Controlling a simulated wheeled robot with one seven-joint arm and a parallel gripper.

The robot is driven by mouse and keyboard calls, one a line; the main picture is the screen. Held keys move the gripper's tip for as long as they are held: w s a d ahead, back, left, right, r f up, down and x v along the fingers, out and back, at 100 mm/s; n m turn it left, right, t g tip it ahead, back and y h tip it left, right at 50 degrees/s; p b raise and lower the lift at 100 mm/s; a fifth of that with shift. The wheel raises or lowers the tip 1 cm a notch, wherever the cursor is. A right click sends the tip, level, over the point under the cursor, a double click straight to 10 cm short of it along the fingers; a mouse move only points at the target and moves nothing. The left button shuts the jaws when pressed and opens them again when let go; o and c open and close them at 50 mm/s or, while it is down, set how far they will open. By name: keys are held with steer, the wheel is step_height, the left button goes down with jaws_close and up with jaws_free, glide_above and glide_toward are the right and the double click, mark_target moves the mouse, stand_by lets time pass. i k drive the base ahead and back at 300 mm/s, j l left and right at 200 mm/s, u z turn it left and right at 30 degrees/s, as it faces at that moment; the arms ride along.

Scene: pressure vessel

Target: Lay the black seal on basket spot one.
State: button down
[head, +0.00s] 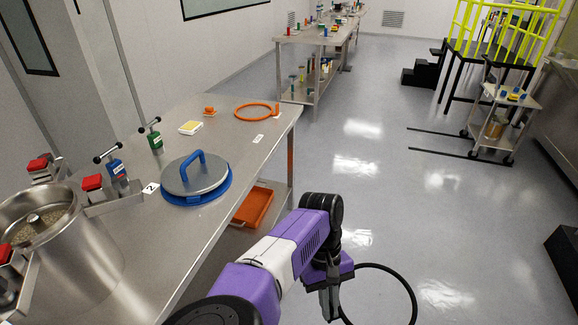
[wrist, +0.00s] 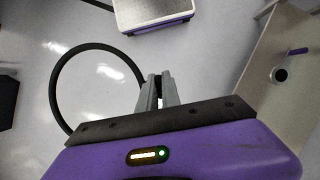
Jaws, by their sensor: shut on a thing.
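The black seal is a thin, large black ring (head: 388,267). My gripper (head: 331,302) is shut on its edge, low over the floor to the right of the steel table. The ring's lower part is cut off by the frame edge. In the wrist view the seal (wrist: 53,88) loops out to the left from my gripper (wrist: 157,84), whose fingers pinch its rim. I cannot make out a basket spot marked one in either view.
The steel table (head: 240,135) holds a blue-rimmed lid (head: 197,177), an orange ring (head: 257,111), a steel vessel (head: 60,245) and a label "2" (head: 150,188). An orange tray (head: 254,207) is below. A cart (head: 497,125) stands far right. The floor between is open.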

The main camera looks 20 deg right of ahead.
mark_target(230, 135)
steer(key=i+l+z, duration=0.75)
steer(key=z, duration=0.15)
steer(key=i+z, duration=0.45)
steer(key=i+l+u, duration=0.1)
steer(key=i, duration=0.45)
steer(key=i+l+u, duration=0.15)
steer(key=i, duration=0.4)
steer(key=i+l+u, duration=0.1)
steer(key=i, duration=0.45)
steer(key=i+l+u, duration=0.15)
steer(key=i+u, duration=0.15)
steer(key=u, duration=0.15)
steer(key=i+l+u, duration=0.2)
steer(key=u, duration=0.25)
steer(key=i+l+u, duration=0.25)
steer(key=u, duration=0.2)
steer(key=i+l+u, duration=0.1)
steer(key=l+u, duration=0.35)
